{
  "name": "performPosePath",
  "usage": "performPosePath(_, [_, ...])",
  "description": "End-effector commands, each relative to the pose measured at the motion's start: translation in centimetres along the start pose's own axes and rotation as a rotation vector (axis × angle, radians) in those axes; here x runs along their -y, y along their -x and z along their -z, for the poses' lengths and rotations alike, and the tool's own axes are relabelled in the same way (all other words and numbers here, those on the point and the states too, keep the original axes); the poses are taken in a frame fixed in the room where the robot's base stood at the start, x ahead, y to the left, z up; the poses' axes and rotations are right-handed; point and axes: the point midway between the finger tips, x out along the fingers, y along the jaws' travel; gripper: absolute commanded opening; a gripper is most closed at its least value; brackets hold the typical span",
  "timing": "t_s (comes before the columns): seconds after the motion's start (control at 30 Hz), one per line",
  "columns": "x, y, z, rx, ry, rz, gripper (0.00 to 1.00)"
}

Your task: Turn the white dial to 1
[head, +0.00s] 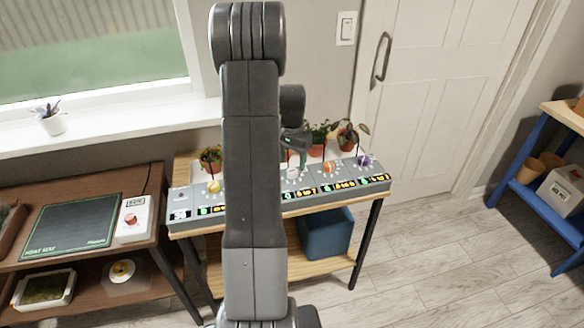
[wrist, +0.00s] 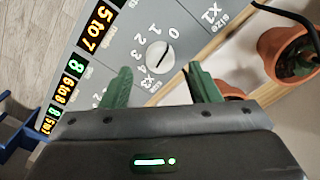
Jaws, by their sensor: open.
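The white dial (wrist: 160,55) is a round knob on the grey panel (wrist: 115,42), with printed numbers 0 to 4 around one side. A dark line on its face slants toward the upper right, roughly at the 0; its exact setting is hard to tell. In the head view the white dial (head: 292,174) shows just right of my arm. My gripper (wrist: 160,84) has two green fingers, open and empty. The dial lies just beyond the fingertips, roughly between their lines, and appears untouched. In the head view my gripper (head: 301,156) is partly hidden by my arm.
A yellow dial (head: 213,187), an orange dial (head: 329,168) and a purple dial (head: 364,160) share the panel row. Potted plants (head: 317,138) stand close behind it; one terracotta pot (wrist: 285,55) shows at the wrist view's right. A blue bin (head: 327,235) sits below.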

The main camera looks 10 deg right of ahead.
Motion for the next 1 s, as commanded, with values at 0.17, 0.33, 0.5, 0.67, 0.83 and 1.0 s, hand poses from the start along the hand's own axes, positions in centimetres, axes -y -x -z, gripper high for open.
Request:
performPosePath(0.17, [0.0,-2.5,0.0,0.001,0.0,-0.001,0.56])
performPosePath(0.33, [0.0,-3.5,0.0,0.0,0.0,0.0,0.56])
performPosePath(0.5, [0.0,-3.5,0.0,-0.001,0.0,0.001,0.56])
performPosePath(0.67, [0.0,-3.5,0.0,-0.001,0.0,0.0,0.44])
performPosePath(0.83, [0.0,-3.5,0.0,-0.001,0.0,0.0,0.11])
performPosePath(1.0, [0.0,-3.5,0.0,-0.001,0.006,0.0,0.11])
